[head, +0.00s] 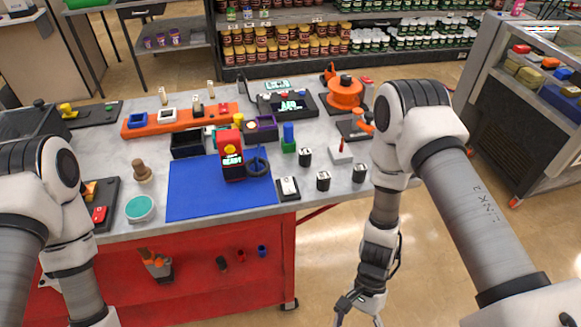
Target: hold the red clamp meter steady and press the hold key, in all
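The red clamp meter (232,158) stands upright on a blue mat (190,190) on the workbench. It has a small lit screen and a yellow part near its top. Its keys are too small to tell apart, so I cannot pick out the hold key. A dark ring-shaped thing (257,165) is right beside it. My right gripper (358,318) hangs low at the bottom edge, off the bench's right side and far from the meter. Its fingers look spread and empty, partly cut off by the frame. My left arm reaches down at the left; its gripper is out of view.
Black-and-white blocks (323,180) and a white switch-like box (288,188) stand right of the mat. A teal round dish (140,207) and a brown knobbed thing (141,171) are left of it. Open bins (187,145) and an orange rack (165,121) lie behind.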

